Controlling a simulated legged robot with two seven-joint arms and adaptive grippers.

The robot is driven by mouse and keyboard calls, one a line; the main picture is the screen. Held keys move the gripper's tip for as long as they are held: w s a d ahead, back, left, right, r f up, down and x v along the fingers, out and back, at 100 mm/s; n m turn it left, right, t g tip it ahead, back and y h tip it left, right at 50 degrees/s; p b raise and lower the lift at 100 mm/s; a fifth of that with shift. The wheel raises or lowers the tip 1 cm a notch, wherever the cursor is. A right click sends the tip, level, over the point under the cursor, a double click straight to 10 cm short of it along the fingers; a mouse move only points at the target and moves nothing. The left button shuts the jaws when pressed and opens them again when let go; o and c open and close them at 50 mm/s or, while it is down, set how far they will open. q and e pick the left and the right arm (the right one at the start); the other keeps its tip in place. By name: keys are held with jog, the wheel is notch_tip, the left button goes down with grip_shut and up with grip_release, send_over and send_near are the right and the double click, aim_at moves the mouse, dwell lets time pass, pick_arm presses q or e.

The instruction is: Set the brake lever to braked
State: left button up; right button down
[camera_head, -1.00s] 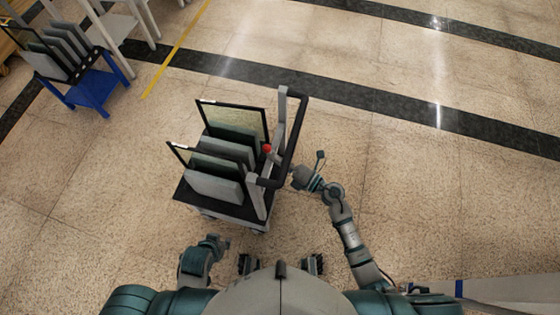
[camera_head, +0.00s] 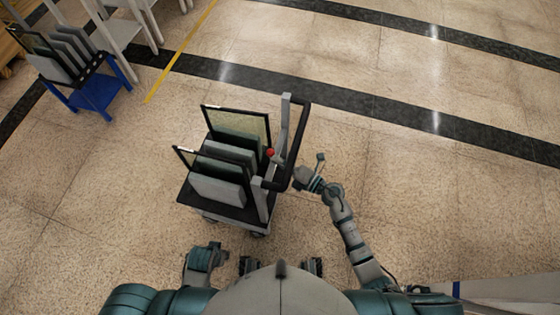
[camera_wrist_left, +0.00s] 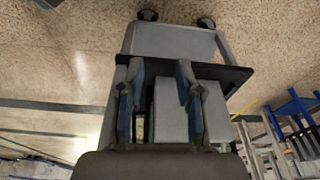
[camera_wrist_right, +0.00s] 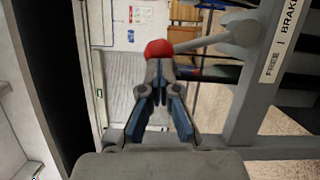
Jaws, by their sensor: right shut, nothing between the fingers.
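The brake lever (camera_wrist_right: 200,42) is a grey rod with a red ball knob (camera_wrist_right: 158,48), pivoting on the cart's grey post beside a FREE | BRAKE label (camera_wrist_right: 280,45). The rod points left in the right wrist view, away from the label. The red knob also shows in the head view (camera_head: 270,152), beside the cart's handle. My right gripper (camera_wrist_right: 159,68) is shut and empty, its fingertips right at the knob; I cannot tell whether they touch. My left gripper (camera_wrist_left: 159,68) is open and empty, low at the left in the head view, with the cart beyond its fingers.
The cart (camera_head: 225,207) carries several upright panels and has a black handle (camera_head: 300,130) close to my right gripper. A blue cart (camera_head: 97,92) with panels stands at the far left by grey racks. The floor to the right is clear.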

jog(key=shift+a+r, duration=0.2)
jog(key=shift+a, duration=0.05)
jog(key=p, duration=0.1)
jog(key=w+m+p, duration=0.1)
jog(key=p, duration=0.1)
jog(key=shift+w+d+r+m, duration=0.15)
jog(key=shift+d+r+m, duration=0.15)
jog(key=shift+d, duration=0.1)
pick_arm(q)
jog(key=s+x, duration=0.2)
jog(key=x, duration=0.7)
jog(key=shift+s+d+f, duration=0.2)
jog(key=shift+s+f, duration=0.05)
jog(key=shift+f, duration=0.05)
pick_arm(e)
jog(key=shift+d+f, duration=0.1)
jog(key=shift+d, duration=0.1)
pick_arm(q)
jog(key=shift+a, duration=0.15)
pick_arm(e)
jog(key=shift+a, duration=0.15)
